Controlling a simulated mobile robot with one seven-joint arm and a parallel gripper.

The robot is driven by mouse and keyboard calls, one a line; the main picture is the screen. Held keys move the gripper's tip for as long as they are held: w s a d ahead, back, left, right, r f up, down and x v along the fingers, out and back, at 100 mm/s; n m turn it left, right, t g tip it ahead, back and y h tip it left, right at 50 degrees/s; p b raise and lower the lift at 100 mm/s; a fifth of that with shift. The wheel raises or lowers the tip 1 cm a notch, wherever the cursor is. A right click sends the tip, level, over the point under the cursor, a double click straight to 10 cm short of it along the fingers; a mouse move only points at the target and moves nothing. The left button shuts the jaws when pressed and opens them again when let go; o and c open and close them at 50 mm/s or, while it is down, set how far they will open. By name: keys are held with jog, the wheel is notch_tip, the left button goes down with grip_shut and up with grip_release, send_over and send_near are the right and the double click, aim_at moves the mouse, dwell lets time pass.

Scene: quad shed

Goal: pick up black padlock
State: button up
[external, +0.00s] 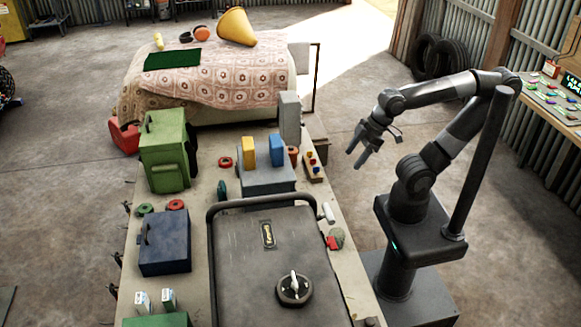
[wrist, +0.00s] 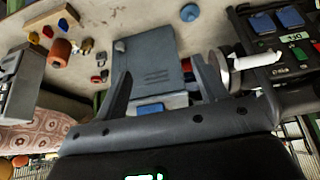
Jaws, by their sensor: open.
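My gripper (external: 356,158) is open and empty, held in the air to the right of the workbench. In the wrist view its two fingers (wrist: 161,72) are spread apart over a grey-blue box. I cannot pick out the black padlock for certain. A small dark item (wrist: 101,58) lies on the bench, left of the grey-blue box and beside a small brass-coloured item (wrist: 87,46). It may be a padlock, but it is too small to tell. No padlock can be made out in the external view.
The bench carries a green canister (external: 163,150), a dark blue box (external: 165,242), a grey box (external: 265,183) and a large dark lidded case (external: 245,255). A peg block (external: 313,167) and an orange spool (wrist: 62,52) are near the right edge. Floor is clear between bench and my base.

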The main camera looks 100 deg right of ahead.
jog(key=shift+r, duration=0.1)
notch_tip(320, 180, up, 6)
jog(key=w+d+r+g, duration=0.1)
jog(key=w+d+r, duration=0.25)
jog(key=w, duration=0.45)
jog(key=w+d+r+g, duration=0.1)
jog(key=w+d+r, duration=0.2)
jog(key=w+r, duration=0.35)
jog(key=n+g, duration=0.2)
jog(key=g, duration=0.2)
send_over(237, 163)
jog(key=d, duration=0.1)
notch_tip(237, 163, down, 12)
jog(key=r, duration=0.1)
jog(key=f, duration=3.2)
jog(key=shift+s+a, duration=0.1)
jog(key=shift+a, duration=0.1)
jog(key=shift+r, duration=0.1)
jog(key=c, duration=1.1)
jog(key=shift+c, duration=0.2)
